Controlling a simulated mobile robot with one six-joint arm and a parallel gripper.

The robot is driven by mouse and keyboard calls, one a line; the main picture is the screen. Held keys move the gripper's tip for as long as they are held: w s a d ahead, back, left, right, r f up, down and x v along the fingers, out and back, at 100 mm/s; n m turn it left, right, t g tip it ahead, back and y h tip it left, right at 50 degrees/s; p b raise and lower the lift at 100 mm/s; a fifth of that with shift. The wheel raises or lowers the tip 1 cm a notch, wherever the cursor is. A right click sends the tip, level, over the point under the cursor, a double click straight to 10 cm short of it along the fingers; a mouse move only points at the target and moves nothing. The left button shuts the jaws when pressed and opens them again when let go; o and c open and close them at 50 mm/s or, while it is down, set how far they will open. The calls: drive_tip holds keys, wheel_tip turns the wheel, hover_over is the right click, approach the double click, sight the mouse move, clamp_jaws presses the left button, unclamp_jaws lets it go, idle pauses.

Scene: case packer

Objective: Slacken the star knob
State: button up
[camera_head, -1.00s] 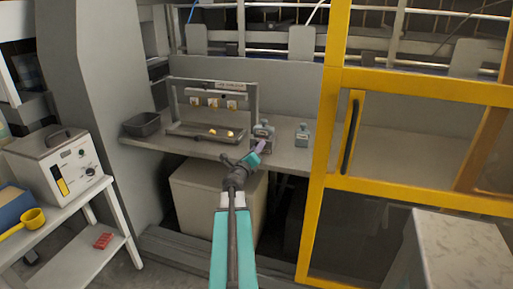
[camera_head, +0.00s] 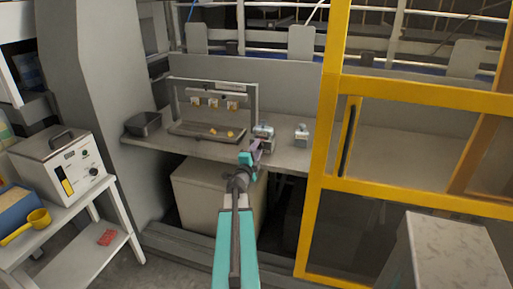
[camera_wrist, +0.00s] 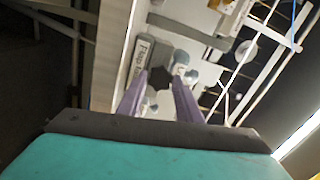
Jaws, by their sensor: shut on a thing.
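A small dark star knob (camera_wrist: 160,78) shows in the wrist view, on a grey unit with a white label reading roughly "Flap fold", partly cut off. My gripper (camera_wrist: 158,88) has its two purple fingers on either side of the knob and is shut on it. In the head view my gripper (camera_head: 258,146) reaches the front of the grey unit (camera_head: 264,131) on the bench. The knob itself is hidden or too small to tell there.
A similar small unit (camera_head: 301,135) stands to the right on the bench (camera_head: 285,157). A yellow-framed door (camera_head: 330,150) stands close on the right.

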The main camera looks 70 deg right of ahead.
drive_tip(key=n+p, duration=0.1)
drive_tip(key=n, duration=0.1)
drive_tip(key=n+p, duration=0.2)
drive_tip(key=n, duration=0.1)
drive_tip(key=n+p, duration=0.1)
drive_tip(key=n, duration=0.1)
drive_tip(key=shift+s+d+r+n+t, duration=0.1)
drive_tip(key=shift+r+n+t, duration=0.2)
drive_tip(key=shift+r+n, duration=0.1)
drive_tip(key=n+p, duration=0.3)
drive_tip(key=n, duration=0.1)
drive_tip(key=shift+f+n, duration=0.1)
drive_tip(key=shift+n, duration=0.3)
drive_tip(key=shift+p, duration=0.3)
drive_tip(key=o, duration=1)
drive_tip(key=shift+f, duration=0.1)
drive_tip(key=shift+o, duration=0.2)
drive_tip(key=shift+f, duration=0.1)
